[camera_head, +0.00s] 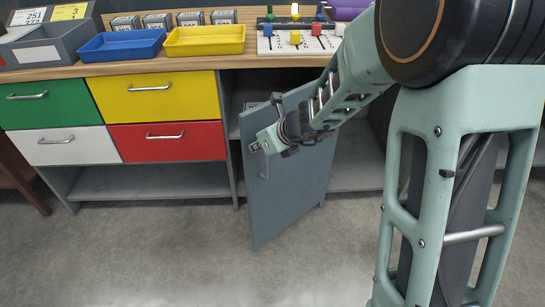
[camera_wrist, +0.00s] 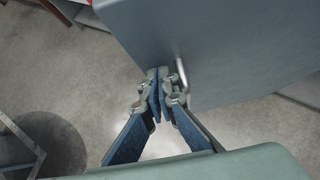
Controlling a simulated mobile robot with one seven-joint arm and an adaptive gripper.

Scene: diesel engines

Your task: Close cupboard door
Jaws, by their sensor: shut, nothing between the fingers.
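The cupboard door (camera_head: 291,195) is a grey-blue panel that stands swung open, out from the workbench front. It also fills the upper right of the wrist view (camera_wrist: 235,45). Its metal handle (camera_wrist: 182,72) shows close to my fingertips in the wrist view. My gripper (camera_wrist: 158,83) is shut with its fingertips together and nothing between them. It is beside the door near the handle; I cannot tell whether it touches. In the head view my gripper (camera_head: 262,146) overlaps the door's left upper part, and my arm hides part of the opening behind.
Left of the door are green (camera_head: 45,102), yellow (camera_head: 160,97), white (camera_head: 68,146) and red (camera_head: 168,141) drawers, above an open lower shelf (camera_head: 150,181). Blue (camera_head: 122,45) and yellow (camera_head: 205,41) trays stand on the wooden worktop (camera_head: 120,68). The concrete floor (camera_head: 150,250) in front is clear.

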